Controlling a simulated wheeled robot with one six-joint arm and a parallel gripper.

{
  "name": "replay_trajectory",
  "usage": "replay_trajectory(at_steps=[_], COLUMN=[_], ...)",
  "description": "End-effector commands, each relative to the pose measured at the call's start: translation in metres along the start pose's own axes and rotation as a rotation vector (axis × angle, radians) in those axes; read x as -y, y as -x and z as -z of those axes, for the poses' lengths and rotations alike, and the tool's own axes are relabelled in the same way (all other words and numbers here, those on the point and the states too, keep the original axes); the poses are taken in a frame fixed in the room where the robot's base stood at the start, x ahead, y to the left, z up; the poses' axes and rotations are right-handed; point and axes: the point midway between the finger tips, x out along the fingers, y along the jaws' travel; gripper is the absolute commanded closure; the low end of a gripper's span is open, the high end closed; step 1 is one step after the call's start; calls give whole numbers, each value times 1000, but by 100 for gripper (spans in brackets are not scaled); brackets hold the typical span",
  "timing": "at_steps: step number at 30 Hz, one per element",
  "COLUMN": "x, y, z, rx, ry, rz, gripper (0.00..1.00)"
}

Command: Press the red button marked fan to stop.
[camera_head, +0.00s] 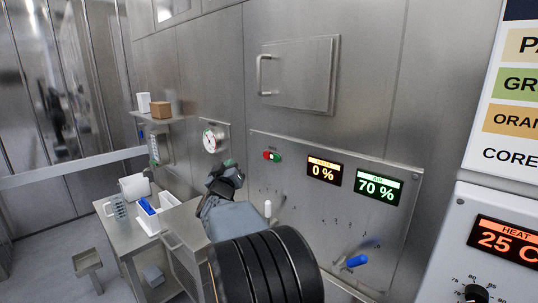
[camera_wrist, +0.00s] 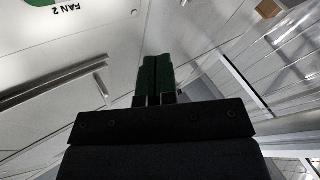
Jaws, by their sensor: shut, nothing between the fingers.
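A red button (camera_head: 267,155) sits at the upper left of the steel control panel (camera_head: 290,190), directly beside a green button (camera_head: 277,157). The label above them is too small to read in the head view. In the wrist view, part of a green button (camera_wrist: 38,2) shows at the top left edge, with the text "FAN 2" beside it; the red button is not visible there. My gripper (camera_head: 232,165) is left of the buttons and slightly lower, apart from them. Its green-tipped fingers (camera_wrist: 155,62) are shut together and empty.
The panel carries an orange 0 % display (camera_head: 323,171), a green 70 % display (camera_head: 378,186), a white-tipped lever (camera_head: 267,208) and a blue-tipped lever (camera_head: 356,261). A handled hatch (camera_head: 300,75) is above. A round gauge (camera_head: 210,138) and a side table (camera_head: 115,235) with containers are left.

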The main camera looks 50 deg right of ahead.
Motion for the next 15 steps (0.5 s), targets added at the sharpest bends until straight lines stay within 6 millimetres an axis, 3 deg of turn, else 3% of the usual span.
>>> replay_trajectory(at_steps=[6,15], x=[-18,-20], y=[-9,-9], z=[-4,-5], rx=[-1,0], ry=[28,29], rz=[-79,-84], gripper=[100,100])
